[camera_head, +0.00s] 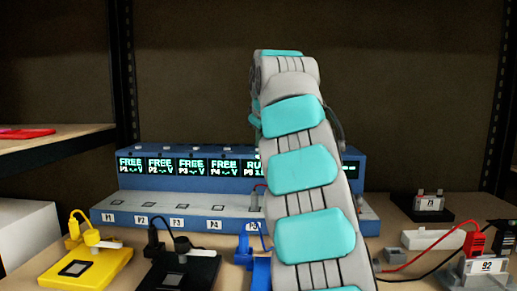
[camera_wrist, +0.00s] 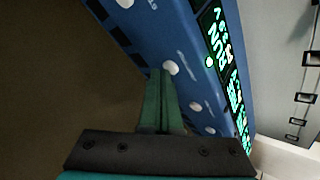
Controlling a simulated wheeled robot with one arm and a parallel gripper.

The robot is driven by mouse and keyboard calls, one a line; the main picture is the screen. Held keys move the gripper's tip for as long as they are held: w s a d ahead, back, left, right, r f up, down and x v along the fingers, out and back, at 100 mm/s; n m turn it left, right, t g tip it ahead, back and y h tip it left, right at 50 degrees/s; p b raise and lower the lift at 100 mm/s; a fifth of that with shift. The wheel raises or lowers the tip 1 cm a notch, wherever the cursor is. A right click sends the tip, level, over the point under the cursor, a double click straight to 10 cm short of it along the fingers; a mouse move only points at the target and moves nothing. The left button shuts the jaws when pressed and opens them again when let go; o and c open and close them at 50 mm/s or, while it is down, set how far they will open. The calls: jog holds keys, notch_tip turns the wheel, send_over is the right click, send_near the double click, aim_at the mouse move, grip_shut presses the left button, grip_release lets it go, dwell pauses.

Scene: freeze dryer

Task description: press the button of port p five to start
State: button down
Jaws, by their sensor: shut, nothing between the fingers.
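The blue dryer unit (camera_head: 160,158) stands at the back with a row of screens. The screens of P1 to P4 read FREE. The P5 screen (camera_head: 251,166) starts with "RU"; my arm covers the rest. The wrist view shows a screen with green "RUN" (camera_wrist: 220,48) and a green dot. Round white buttons line the unit's top there. My gripper (camera_wrist: 161,73) is shut and empty, its tips at or just beside one white button (camera_wrist: 171,67) near the RUN screen. I cannot tell whether they touch. In the head view my arm hides my gripper.
A yellow fixture (camera_head: 85,266) and a black fixture (camera_head: 185,272) stand at the front left. A blue piece (camera_head: 261,272) is partly behind my arm. A fixture marked 92 (camera_head: 486,267) with red and black clips is at the right. A shelf (camera_head: 55,142) juts in at left.

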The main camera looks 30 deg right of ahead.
jog(key=shift+r+p, duration=0.3)
jog(key=shift+r, duration=0.2)
jog(key=shift+w+r+p, duration=0.1)
jog(key=shift+r+p, duration=1.9)
jog(key=shift+r, duration=1)
